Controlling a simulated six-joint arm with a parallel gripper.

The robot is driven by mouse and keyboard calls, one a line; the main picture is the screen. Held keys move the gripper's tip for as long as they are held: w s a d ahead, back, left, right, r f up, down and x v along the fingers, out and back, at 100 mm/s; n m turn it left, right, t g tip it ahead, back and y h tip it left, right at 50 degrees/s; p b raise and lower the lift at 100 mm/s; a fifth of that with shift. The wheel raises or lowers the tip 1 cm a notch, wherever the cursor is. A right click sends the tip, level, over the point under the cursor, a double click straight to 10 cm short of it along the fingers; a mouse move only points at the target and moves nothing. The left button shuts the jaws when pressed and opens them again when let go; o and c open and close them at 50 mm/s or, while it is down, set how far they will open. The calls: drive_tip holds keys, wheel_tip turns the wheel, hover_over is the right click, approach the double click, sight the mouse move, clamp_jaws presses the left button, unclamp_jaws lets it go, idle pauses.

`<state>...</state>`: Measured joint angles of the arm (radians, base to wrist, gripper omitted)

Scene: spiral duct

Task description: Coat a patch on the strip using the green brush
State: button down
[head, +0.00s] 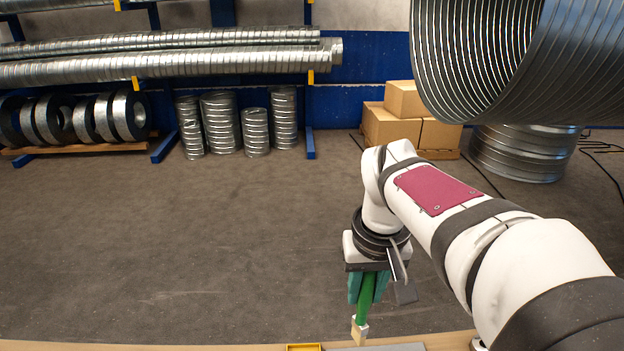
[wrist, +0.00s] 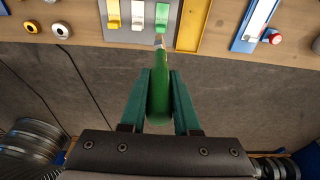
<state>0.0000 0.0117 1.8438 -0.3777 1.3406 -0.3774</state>
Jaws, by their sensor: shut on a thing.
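My gripper (head: 366,288) is shut on the handle of the green brush (head: 364,302) and holds it tip down over the near table edge. In the wrist view the green brush (wrist: 158,92) sits between the teal fingers, and its pale tip is near the edge of a grey plate (wrist: 125,37). Contact cannot be told. The plate carries a yellow piece (wrist: 113,14), a white piece (wrist: 138,14) and a green piece (wrist: 162,15). A pale strip (wrist: 260,18) lies in a blue frame (wrist: 241,42) to the right. I cannot tell which is the task's strip.
A large spiral duct (head: 480,60) hangs at upper right.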

drive_tip(key=w+a+f+y, duration=0.15)
drive_tip(key=w+a, duration=0.25)
drive_tip(key=a, duration=0.8)
drive_tip(key=w+a+f+y, duration=0.15)
drive_tip(key=w+a, duration=0.25)
drive_tip(key=a, duration=0.8)
drive_tip(key=s+a+f+y, duration=0.1)
drive_tip(key=s+a+f, duration=0.15)
drive_tip(key=a, duration=0.75)
drive_tip(key=s+a+f+y, duration=0.2)
drive_tip(key=s+a, duration=0.2)
drive_tip(key=a, duration=0.5)
drive_tip(key=s+a+f+y, duration=0.1)
drive_tip(key=s+a+f, duration=0.15)
drive_tip(key=a, duration=0.75)
drive_tip(key=shift+m, duration=0.3)
drive_tip(key=shift+s+f, duration=0.15)
drive_tip(key=shift+f, duration=0.9)
drive_tip(key=shift+s+f, duration=0.1)
drive_tip(key=shift+f, duration=1.6)
